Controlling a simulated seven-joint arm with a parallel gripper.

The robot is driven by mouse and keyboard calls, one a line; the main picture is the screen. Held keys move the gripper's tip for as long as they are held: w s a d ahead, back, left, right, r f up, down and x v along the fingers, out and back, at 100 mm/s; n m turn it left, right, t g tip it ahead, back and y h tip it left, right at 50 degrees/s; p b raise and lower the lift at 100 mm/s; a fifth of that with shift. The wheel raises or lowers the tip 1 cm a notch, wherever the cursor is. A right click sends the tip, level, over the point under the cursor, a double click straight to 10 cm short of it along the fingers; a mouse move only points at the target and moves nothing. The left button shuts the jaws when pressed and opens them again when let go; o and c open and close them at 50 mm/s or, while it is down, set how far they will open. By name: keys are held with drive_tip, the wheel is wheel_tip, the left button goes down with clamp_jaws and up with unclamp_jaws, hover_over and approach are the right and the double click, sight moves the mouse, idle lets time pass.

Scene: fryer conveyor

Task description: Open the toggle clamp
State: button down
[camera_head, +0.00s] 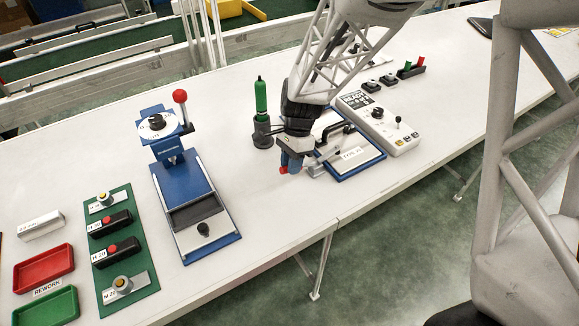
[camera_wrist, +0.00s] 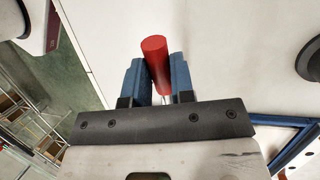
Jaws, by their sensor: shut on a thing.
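The toggle clamp (camera_head: 318,168) is at the near left corner of a blue-framed fixture (camera_head: 358,162); my gripper and arm partly hide it in the head view. Its red handle grip (camera_head: 283,170) shows at my fingertips. In the wrist view the red handle (camera_wrist: 156,62) stands between the two blue fingers. My gripper (camera_wrist: 160,80) is shut on this red handle, which sticks out past the fingertips. In the head view my gripper (camera_head: 291,163) is low over the table, just left of the fixture.
A green bottle-like tool (camera_head: 261,97) stands in a dark holder close left of my gripper. A blue press (camera_head: 190,200) with a red-knobbed lever is further left. A white control box (camera_head: 385,125) is right of the fixture. The table front between press and fixture is clear.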

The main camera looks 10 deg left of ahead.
drive_tip(key=r+g+y, duration=0.1)
drive_tip(key=w+d+g+y, duration=0.1)
drive_tip(key=r+g+y, duration=0.1)
drive_tip(key=shift+w+d+r, duration=0.3)
drive_tip(key=shift+w+d+r+n+g+y, duration=0.3)
drive_tip(key=shift+w+d+r+g+y, duration=0.1)
drive_tip(key=shift+g+y, duration=0.25)
drive_tip(key=g+y, duration=0.1)
drive_tip(key=w+d+r+g+y, duration=0.1)
drive_tip(key=shift+w+d+g, duration=0.3)
drive_tip(key=shift+g, duration=0.05)
drive_tip(key=c, duration=1.8)
unclamp_jaws()
drive_tip(key=o, duration=0.8)
drive_tip(key=shift+o, duration=0.2)
drive_tip(key=shift+w+d, duration=0.1)
drive_tip(key=v, duration=0.7)
drive_tip(key=shift+w+d, duration=0.15)
drive_tip(key=shift+w, duration=0.1)
